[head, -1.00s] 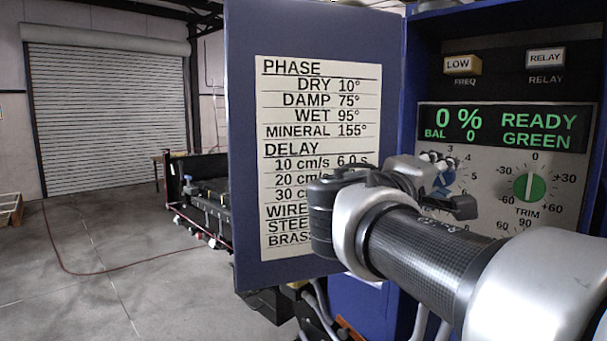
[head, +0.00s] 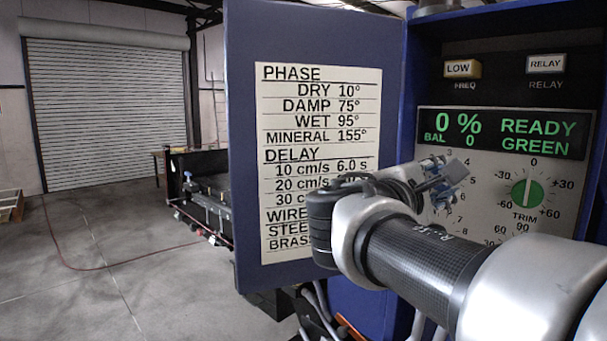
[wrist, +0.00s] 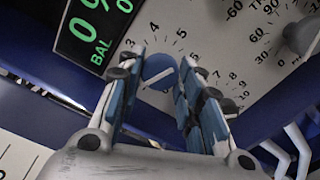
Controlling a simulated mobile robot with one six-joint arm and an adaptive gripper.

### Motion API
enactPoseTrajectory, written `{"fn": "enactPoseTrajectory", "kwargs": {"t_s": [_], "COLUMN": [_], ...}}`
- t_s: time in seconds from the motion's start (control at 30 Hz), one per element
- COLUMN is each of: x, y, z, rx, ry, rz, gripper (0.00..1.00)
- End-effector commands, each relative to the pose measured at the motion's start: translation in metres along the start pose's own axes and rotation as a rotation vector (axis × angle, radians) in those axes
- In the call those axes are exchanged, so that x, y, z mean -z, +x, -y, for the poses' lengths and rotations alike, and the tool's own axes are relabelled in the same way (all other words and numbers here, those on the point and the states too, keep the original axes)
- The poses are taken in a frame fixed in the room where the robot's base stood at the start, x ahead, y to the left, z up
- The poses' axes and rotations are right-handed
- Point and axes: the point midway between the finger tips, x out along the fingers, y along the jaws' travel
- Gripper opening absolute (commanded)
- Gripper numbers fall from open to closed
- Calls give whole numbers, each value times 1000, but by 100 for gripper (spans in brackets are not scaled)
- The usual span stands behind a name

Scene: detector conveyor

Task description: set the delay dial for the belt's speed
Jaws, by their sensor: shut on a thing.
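The delay dial is a blue knob (wrist: 156,66) with a white pointer line, on a pale panel with a printed scale. In the wrist view my gripper (wrist: 164,62) has one finger on each side of the knob and is shut on it. The line slants from lower left to upper right, roughly in line with the 6; its exact reading cannot be told. In the head view my gripper (head: 446,184) covers the dial and the scale near 4 and 5. The door card (head: 318,95) lists delay at 10 cm/s as 6.0 s; the lower delay values are hidden by my arm.
The green trim knob (head: 528,193) is right of the dial, pointing near 0. Above, the display (head: 505,133) reads 0 %, BAL 0, READY, GREEN. LOW (head: 462,69) and RELAY (head: 545,64) buttons sit higher. The open blue door (head: 240,200) stands close left of my arm.

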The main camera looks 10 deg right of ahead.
Motion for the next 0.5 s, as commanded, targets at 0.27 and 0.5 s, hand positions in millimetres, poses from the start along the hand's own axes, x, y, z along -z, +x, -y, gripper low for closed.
{"fn": "enactPoseTrajectory", "kwargs": {"t_s": [0.27, 0.5], "x": [0, 0], "y": [0, 0], "z": [0, 0], "rx": [-1, -1], "ry": [-12, -11], "rz": [0, 0], "gripper": [9, 36]}}
